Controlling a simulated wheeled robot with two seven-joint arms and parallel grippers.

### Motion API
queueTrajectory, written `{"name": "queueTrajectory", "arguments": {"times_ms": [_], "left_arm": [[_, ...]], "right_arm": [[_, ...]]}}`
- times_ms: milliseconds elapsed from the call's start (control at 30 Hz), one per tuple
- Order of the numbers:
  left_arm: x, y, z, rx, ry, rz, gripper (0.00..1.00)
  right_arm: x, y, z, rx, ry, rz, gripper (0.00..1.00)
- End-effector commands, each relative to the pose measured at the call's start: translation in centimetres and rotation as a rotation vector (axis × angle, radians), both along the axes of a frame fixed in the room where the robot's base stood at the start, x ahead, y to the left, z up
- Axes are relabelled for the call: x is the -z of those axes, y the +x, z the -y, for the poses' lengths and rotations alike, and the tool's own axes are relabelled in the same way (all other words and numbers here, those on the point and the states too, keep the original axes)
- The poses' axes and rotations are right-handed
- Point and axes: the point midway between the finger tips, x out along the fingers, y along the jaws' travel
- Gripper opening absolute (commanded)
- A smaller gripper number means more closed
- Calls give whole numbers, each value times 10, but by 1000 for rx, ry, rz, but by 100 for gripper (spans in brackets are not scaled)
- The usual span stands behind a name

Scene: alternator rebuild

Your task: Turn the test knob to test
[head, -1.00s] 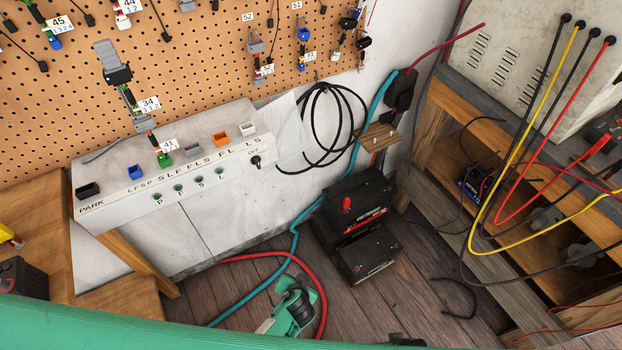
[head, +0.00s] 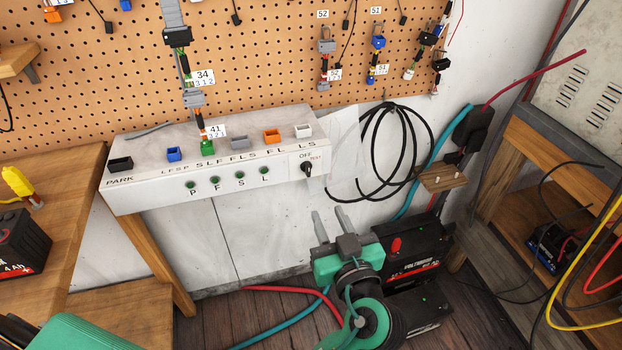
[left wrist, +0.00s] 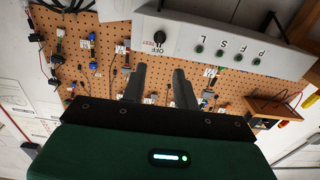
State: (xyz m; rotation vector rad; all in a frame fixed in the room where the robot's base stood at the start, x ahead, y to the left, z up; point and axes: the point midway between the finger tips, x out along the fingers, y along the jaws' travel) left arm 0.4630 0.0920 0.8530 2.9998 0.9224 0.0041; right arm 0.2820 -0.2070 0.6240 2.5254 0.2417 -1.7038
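The small black test knob (head: 307,169) sits at the right end of the front face of a white test panel (head: 140,197). OFF is printed above the knob and a small red TEST to its upper right. The knob looks roughly upright, towards OFF. It also shows, upside down, in the left wrist view (left wrist: 158,44). My left gripper (head: 328,211) is below the knob and slightly right of it, apart from it, fingers pointing up. Its two fingers are spread with nothing between them; the left wrist view also shows this gap (left wrist: 160,70). My right gripper is not in view.
Coloured sockets line the panel top, with a green connector (head: 207,146) standing in one. Black cable loops (head: 385,160) hang to the right. A black battery unit (head: 420,262) stands behind my left gripper. A wooden table (head: 60,200) is at the left.

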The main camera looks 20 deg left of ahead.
Motion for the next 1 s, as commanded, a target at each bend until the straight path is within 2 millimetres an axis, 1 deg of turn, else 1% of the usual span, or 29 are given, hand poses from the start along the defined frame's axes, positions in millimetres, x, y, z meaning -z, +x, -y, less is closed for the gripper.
{"name": "queueTrajectory", "arguments": {"times_ms": [100,400,600,800,1000], "left_arm": [[-2,17,-11,0,4,2,30],[-2,71,-47,1,7,0,30],[-1,96,-64,3,5,-1,30],[0,106,-71,2,3,-3,30],[0,107,-72,3,3,-3,30]], "right_arm": [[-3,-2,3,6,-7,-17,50],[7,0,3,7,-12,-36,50],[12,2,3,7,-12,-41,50],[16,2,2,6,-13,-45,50],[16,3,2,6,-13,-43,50]]}}
